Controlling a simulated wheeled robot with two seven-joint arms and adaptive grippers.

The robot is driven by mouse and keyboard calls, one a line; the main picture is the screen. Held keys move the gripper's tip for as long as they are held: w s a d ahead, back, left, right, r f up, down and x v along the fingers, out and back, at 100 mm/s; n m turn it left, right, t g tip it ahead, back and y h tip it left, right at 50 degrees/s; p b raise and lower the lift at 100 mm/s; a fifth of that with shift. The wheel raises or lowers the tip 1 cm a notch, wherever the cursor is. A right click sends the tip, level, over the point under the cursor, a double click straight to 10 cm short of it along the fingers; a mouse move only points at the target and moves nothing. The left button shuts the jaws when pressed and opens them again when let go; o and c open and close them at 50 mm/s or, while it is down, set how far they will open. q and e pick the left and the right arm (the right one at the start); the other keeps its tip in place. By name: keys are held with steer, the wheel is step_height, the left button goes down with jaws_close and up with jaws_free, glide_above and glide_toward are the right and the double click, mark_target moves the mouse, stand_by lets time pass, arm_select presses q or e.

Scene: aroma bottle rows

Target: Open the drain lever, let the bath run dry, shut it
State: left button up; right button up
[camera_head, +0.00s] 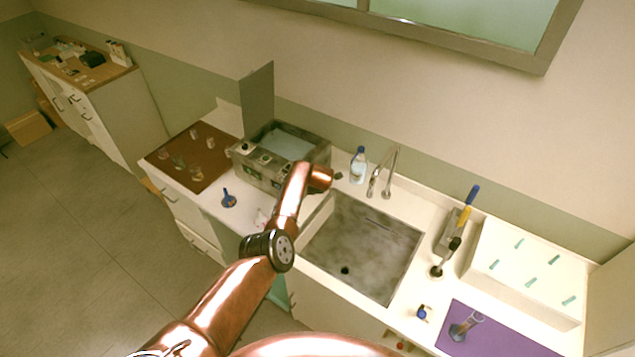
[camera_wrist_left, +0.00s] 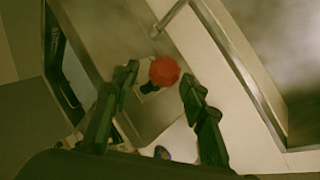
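The bath (camera_head: 270,178) is a metal box on the counter left of the sink, its lid (camera_head: 257,100) raised. A pale bluish surface shows inside; I cannot tell the water depth. In the left wrist view a red knob (camera_wrist_left: 165,71), likely the drain lever's end, appears between the open fingers of my left gripper (camera_wrist_left: 158,80), with gaps on both sides. The bath's metal side (camera_wrist_left: 105,25) fills the upper left there. In the head view my copper arm hides the gripper and the lever. My right gripper is not in view.
The sink (camera_head: 365,245) lies right of the bath, with a tap (camera_head: 385,175) and a bottle (camera_head: 358,165) behind it. A metal pipe (camera_wrist_left: 170,18) shows near the knob. A brown mat (camera_head: 190,170) with glassware is left, a purple mat (camera_head: 490,335) right.

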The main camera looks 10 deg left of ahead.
arm_select(q)
steer(key=shift+s+a+r, duration=0.1)
steer(key=shift+s+r, duration=0.05)
steer(key=shift+s+d+r, duration=0.3)
steer(key=shift+d+r, duration=0.2)
steer(key=shift+d, duration=0.05)
steer(key=shift+s+d+r, duration=0.25)
steer(key=shift+d+r, duration=0.2)
steer(key=shift+d, duration=0.1)
steer(key=v, duration=0.8)
steer(key=shift+s+r, duration=0.3)
steer(key=shift+s, duration=0.05)
